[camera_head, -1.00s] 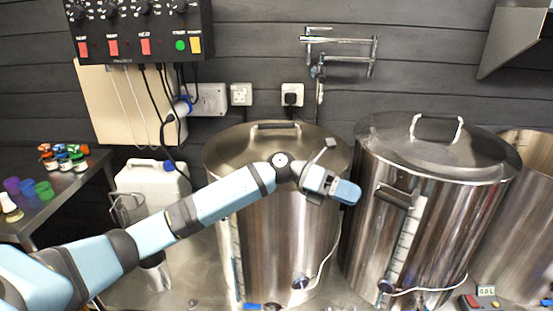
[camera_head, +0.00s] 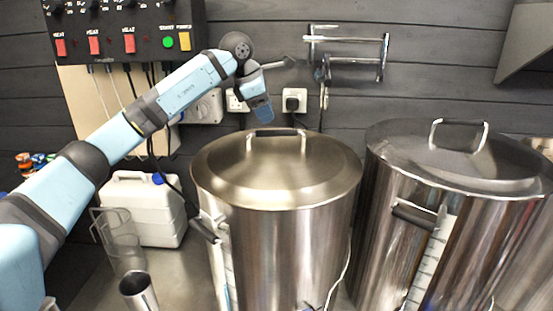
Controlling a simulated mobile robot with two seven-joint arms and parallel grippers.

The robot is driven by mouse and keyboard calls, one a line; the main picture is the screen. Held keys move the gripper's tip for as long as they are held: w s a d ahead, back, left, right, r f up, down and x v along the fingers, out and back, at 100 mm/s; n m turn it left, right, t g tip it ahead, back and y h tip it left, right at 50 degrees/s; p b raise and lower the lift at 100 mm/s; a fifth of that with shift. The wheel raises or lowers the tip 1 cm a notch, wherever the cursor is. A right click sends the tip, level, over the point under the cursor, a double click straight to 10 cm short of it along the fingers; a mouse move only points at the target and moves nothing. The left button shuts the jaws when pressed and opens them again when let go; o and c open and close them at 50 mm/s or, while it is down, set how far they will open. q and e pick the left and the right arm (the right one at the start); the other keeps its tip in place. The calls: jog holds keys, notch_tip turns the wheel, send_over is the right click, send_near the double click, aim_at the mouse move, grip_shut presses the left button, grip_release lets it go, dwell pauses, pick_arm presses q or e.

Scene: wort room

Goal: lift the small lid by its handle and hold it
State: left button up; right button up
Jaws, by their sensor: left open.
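The left steel pot carries a round steel lid (camera_head: 276,176) with an upright handle (camera_head: 277,133) that has a dark grip. This lid looks slightly narrower than the lid (camera_head: 455,158) on the right pot, which has a similar handle (camera_head: 459,123). My left gripper (camera_head: 262,110) hangs above and just behind the left lid's handle in the picture, pointing down. It is open and empty, and seems apart from the handle. The view partly hides its fingers. My right gripper is not in view.
A control box (camera_head: 125,30) with switches and a wall bracket (camera_head: 347,58) are on the dark wall behind.

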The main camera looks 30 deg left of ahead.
aim_at(277, 134)
pick_arm(q)
jog(key=x, duration=0.8)
jog(key=shift+s+d, duration=0.15)
jog(key=shift+d, duration=0.05)
jog(key=shift+f, duration=0.25)
dwell(0.4)
grip_shut()
jog(key=shift+r, duration=0.1)
